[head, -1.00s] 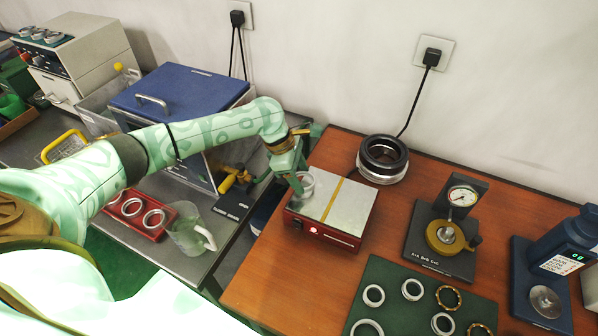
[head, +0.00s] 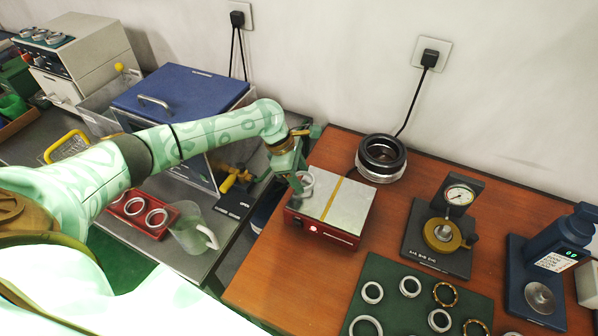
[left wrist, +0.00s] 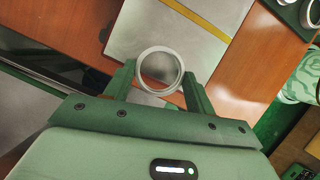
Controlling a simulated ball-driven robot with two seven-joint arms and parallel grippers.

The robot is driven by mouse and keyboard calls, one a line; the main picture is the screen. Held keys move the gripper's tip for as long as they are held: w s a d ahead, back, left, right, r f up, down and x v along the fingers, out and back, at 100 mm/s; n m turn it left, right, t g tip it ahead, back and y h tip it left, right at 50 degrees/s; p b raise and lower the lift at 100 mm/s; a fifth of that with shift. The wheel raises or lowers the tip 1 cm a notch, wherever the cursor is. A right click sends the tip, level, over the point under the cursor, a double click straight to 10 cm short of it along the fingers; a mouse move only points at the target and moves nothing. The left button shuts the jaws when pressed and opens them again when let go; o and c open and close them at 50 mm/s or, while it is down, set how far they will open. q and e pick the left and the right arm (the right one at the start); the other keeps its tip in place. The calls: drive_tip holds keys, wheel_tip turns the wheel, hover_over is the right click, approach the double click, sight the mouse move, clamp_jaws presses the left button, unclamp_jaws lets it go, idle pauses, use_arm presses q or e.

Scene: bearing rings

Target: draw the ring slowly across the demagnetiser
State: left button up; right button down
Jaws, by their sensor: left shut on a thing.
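The demagnetiser (head: 347,204) is a red box with a pale metal top and a yellow stripe across it, on the brown table. A small light glows on its front. My left gripper (head: 298,184) is at the left part of its top, shut on a steel ring (head: 306,180). In the left wrist view the ring (left wrist: 160,52) sits between the two green fingers (left wrist: 159,85), over the near edge of the metal plate (left wrist: 150,20), left of the yellow stripe. Whether the ring touches the plate I cannot tell. My right gripper is not in view.
A dark coil ring (head: 381,158) stands behind the demagnetiser. A dial gauge stand (head: 440,235) is to its right, and a green mat (head: 388,270) with several rings lies in front. A glass jug (head: 190,232) and red tray (head: 140,215) are left, on the steel bench.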

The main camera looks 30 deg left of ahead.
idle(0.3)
use_arm(q)
drive_tip(key=shift+w+d+r+p, duration=0.1)
drive_tip(key=shift+d+p, duration=0.95)
drive_tip(key=shift+d, duration=0.3)
drive_tip(key=shift+d+p, duration=0.7)
drive_tip(key=shift+d, duration=0.7)
drive_tip(key=shift+w+d+p, duration=0.1)
drive_tip(key=shift+d+p, duration=0.4)
drive_tip(key=shift+d, duration=0.1)
drive_tip(key=shift+w+d+p, duration=0.1)
drive_tip(key=shift+d+p, duration=0.7)
drive_tip(key=shift+d, duration=0.75)
drive_tip(key=shift+w+d+p, duration=0.1)
drive_tip(key=shift+d+p, duration=0.55)
drive_tip(key=shift+d, duration=1.1)
drive_tip(key=shift+w+d+p, duration=0.1)
drive_tip(key=shift+d+p, duration=0.3)
drive_tip(key=shift+d, duration=1.75)
